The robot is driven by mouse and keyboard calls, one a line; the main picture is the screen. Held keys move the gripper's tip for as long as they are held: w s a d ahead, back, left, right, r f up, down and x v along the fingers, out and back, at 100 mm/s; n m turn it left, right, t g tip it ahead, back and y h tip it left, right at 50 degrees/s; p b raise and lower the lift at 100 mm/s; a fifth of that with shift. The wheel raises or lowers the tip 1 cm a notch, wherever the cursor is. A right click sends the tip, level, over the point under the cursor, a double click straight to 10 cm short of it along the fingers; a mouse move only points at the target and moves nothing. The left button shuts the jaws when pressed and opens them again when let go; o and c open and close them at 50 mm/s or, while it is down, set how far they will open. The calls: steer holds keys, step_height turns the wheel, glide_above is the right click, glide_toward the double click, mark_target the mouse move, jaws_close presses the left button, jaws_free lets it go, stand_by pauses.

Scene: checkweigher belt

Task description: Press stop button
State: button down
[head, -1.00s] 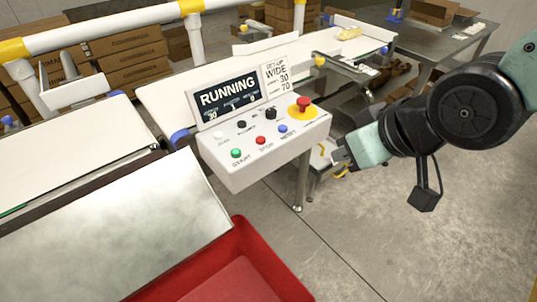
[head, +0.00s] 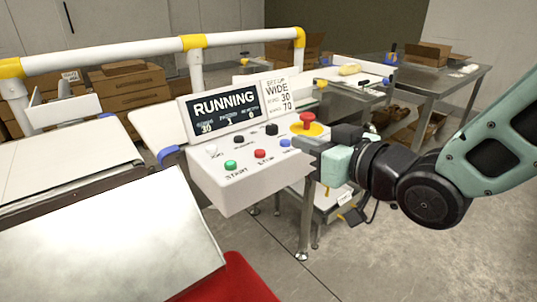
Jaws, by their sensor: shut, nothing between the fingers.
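The control box (head: 250,190) stands in the middle of the head view, its panel tilted up. The red stop button (head: 260,154) sits in the front row, between the green start button (head: 231,165) and a blue button (head: 285,143). The larger red mushroom button (head: 307,119) on a yellow disc is at the panel's back right. The display (head: 224,109) reads RUNNING. My gripper (head: 300,146) is shut and empty, at the panel's right end close to the blue button, to the right of the stop button. I cannot tell whether it touches the panel.
A white conveyor belt (head: 70,150) lies to the left. A metal plate (head: 110,245) and a red bin (head: 232,282) are at the front. A yellow-jointed white rail (head: 110,53) runs behind. Open floor lies at the lower right.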

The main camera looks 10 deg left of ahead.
glide_above(269, 161)
step_height(269, 161, down, 2)
step_height(269, 161, down, 3)
steer(key=shift+r, duration=0.2)
steer(key=shift+f, duration=0.55)
steer(key=shift+f, duration=0.1)
